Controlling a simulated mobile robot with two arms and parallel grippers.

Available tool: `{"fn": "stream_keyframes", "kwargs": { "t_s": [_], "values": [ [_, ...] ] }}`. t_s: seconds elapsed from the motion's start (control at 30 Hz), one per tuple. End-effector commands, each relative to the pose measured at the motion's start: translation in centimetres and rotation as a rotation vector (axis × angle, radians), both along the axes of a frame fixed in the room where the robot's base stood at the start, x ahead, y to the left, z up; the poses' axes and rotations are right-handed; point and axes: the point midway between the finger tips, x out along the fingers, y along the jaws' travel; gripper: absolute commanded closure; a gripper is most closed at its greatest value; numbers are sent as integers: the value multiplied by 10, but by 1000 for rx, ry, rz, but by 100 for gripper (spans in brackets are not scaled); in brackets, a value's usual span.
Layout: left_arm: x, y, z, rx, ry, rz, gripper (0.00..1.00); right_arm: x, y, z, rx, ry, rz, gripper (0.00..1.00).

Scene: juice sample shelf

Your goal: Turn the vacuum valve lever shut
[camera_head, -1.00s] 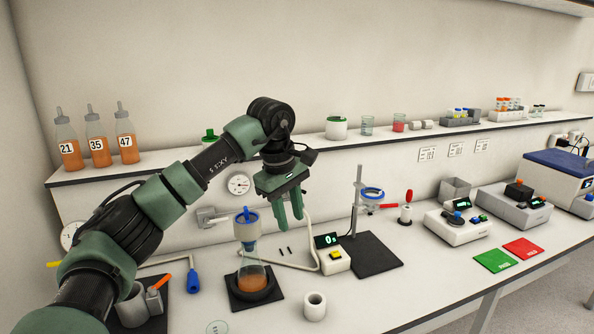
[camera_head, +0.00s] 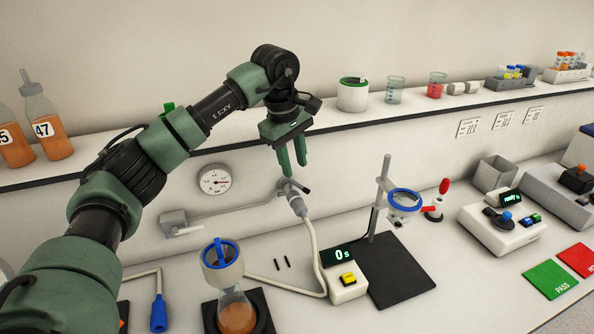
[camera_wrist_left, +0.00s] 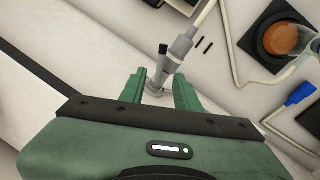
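The vacuum valve (camera_head: 295,200) is a grey fitting on the back wall below the shelf, joined to a thin pipe and a pale hose. In the left wrist view the valve body (camera_wrist_left: 179,47) and the black lever (camera_wrist_left: 163,48) lie just beyond the open fingertips (camera_wrist_left: 160,75). I cannot tell whether a finger touches the valve. My right gripper is not in view.
A pressure gauge (camera_head: 214,180) and a grey wall box (camera_head: 174,222) are left of the valve. Below stand a filter flask (camera_head: 236,312), a timer (camera_head: 343,282) and a ring stand (camera_head: 383,205). The shelf edge (camera_head: 390,120) runs behind the gripper.

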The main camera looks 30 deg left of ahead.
Motion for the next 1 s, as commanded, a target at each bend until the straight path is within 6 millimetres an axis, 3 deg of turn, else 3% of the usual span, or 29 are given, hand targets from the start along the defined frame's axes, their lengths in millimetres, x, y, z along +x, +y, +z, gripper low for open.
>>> {"fn": "stream_keyframes", "kwargs": {
  "t_s": [0.3, 0.67, 0.8, 1.0],
  "values": [
    [8, -3, -43, 0, 4, 0, 68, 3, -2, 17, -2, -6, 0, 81],
    [9, -3, -51, 0, 1, 0, 68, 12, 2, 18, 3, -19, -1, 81],
    [9, -3, -51, 0, 1, 0, 100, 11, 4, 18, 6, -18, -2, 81],
    [9, -3, -51, 0, 1, 1, 100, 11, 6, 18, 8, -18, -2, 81]
  ]
}}
